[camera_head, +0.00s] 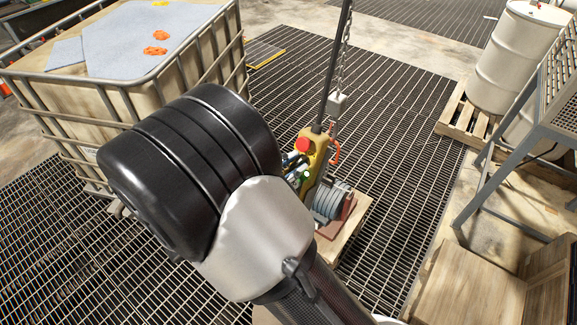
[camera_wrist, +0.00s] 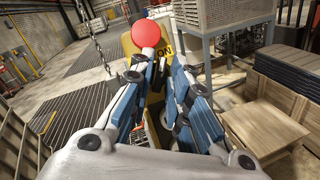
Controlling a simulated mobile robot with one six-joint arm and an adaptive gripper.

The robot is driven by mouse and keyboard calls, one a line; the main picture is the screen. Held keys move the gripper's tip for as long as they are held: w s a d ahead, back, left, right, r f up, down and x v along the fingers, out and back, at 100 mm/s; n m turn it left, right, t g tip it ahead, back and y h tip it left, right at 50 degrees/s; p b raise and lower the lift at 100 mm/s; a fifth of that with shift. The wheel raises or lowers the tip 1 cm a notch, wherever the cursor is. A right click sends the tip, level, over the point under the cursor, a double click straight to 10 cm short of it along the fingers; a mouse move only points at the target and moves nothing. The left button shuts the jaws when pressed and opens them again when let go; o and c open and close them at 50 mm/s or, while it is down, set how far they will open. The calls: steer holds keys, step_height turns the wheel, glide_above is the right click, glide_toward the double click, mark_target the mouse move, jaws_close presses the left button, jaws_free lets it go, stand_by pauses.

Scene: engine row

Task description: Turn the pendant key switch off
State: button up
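The pendant (camera_head: 318,148) is a yellow box with a red button (camera_head: 302,144), hanging under a grey block and chain in the head view. In the wrist view the yellow pendant (camera_wrist: 156,99) stands beyond my fingers, with its red button (camera_wrist: 146,33) above them and the letters "ON" beside it. My gripper (camera_wrist: 164,66) has blue-padded fingers with a gap between them, their tips close to the pendant's face. In the head view my gripper (camera_head: 295,172) is partly hidden behind my arm. The key is not clearly visible; I cannot tell whether the tips touch it.
A chain hoist with grey coils (camera_head: 332,203) sits on a wooden crate below the pendant. A caged tank (camera_head: 60,90) stands left. A white drum (camera_head: 508,60) on a pallet, a metal stand (camera_head: 490,150) and wooden crates (camera_head: 468,285) stand right. Grated floor lies between.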

jaws_close()
steer(key=shift+n+t+p, duration=0.3)
steer(key=shift+n, duration=0.1)
steer(key=n+t+y+p, duration=0.1)
steer(key=n, duration=0.1)
steer(key=n+t+y+p, duration=0.1)
steer(key=n+p, duration=0.1)
steer(key=n, duration=0.1)
steer(key=n+t+p, duration=0.1)
steer(key=n, duration=0.1)
steer(key=shift+s+d+r+n+y, duration=0.1)
steer(key=shift+s+d+n+y, duration=0.1)
steer(key=shift+n+y, duration=0.15)
steer(key=n+t+y+p, duration=0.1)
steer(key=n+y+p, duration=0.1)
steer(key=n, duration=0.2)
steer(key=n+y+p, duration=0.2)
steer(key=n, duration=0.1)
steer(key=shift+s+d+n+t+p, duration=0.1)
steer(key=shift+d+n+t+p, duration=0.05)
steer(key=shift+n+t+p, duration=0.25)
jaws_free()
